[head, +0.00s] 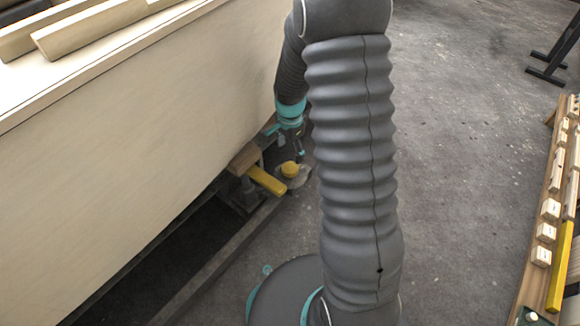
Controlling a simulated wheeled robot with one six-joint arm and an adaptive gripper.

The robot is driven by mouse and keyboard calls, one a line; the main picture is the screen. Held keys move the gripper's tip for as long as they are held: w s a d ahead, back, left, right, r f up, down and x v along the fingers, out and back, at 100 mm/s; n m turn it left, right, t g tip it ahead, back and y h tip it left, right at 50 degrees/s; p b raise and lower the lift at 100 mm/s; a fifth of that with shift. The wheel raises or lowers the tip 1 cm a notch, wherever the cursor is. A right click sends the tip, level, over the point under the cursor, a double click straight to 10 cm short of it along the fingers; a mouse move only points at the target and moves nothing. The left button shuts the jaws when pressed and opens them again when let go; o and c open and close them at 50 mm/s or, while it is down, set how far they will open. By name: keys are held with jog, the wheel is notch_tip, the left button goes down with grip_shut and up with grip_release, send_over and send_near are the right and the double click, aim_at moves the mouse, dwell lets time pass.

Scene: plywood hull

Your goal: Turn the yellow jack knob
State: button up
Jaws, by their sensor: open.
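The yellow jack knob (290,169) is low down, just past the corner of the plywood hull (150,130). A yellow bar (266,181) lies beside it, to its left in the picture. My gripper (285,142) is open, a little above and behind the knob in the head view. Its teal and dark parts show only partly beside my sleeved arm. I cannot tell whether its fingers touch the knob. The jack's grey base (242,192) sits under a wooden block (244,158) at the hull's lower edge.
Loose planks (110,25) lie on top of the hull. A long rail (215,268) runs along the floor beneath it. A wooden rack with small labelled blocks (549,208) stands at the right. The concrete floor (465,150) between is clear.

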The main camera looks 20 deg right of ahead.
aim_at(290, 167)
notch_tip(290, 167, down, 8)
jog(key=shift+f+b, duration=0.1)
jog(key=shift+b, duration=0.5)
jog(key=c, duration=1.2)
